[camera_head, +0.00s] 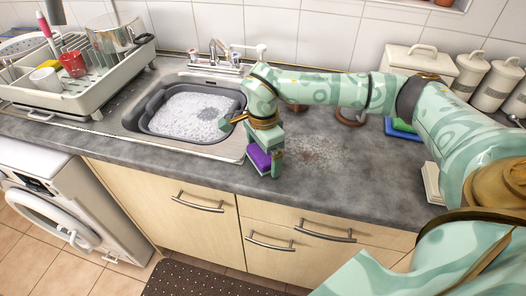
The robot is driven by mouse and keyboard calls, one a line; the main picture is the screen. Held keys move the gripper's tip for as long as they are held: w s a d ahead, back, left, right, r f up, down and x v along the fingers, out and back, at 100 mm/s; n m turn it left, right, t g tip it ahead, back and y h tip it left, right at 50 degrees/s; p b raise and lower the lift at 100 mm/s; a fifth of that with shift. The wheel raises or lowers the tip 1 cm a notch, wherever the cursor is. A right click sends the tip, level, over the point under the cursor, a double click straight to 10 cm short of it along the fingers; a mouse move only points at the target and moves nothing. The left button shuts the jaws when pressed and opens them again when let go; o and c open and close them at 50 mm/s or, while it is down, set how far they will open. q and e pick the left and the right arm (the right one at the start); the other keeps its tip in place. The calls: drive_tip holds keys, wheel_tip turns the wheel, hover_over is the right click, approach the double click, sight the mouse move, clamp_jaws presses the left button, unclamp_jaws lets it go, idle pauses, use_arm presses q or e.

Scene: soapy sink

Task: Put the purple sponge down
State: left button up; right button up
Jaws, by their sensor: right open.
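The purple sponge (259,157) is at the front right corner of the sink, by the counter's front edge. My right gripper (262,154) is right at the sponge, with one finger over its right side. The jaws are open; whether they touch the sponge, and whether it rests fully on the surface, I cannot tell. Part of the sponge is hidden by the gripper. The sink (160,82) holds a dark basin (150,124) full of white suds. My left gripper is not in view.
A dish rack (88,97) with a red mug (72,64), a white mug (46,80) and a pot (110,36) stands left. Blue and green sponges (402,127) lie at the right. White canisters (470,72) stand behind. Bare grey counter (340,172) lies right of the gripper.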

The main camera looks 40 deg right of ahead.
wheel_tip(320, 180, up, 13)
drive_tip(key=p, duration=0.3)
drive_tip(key=shift+f, duration=0.15)
idle(0.3)
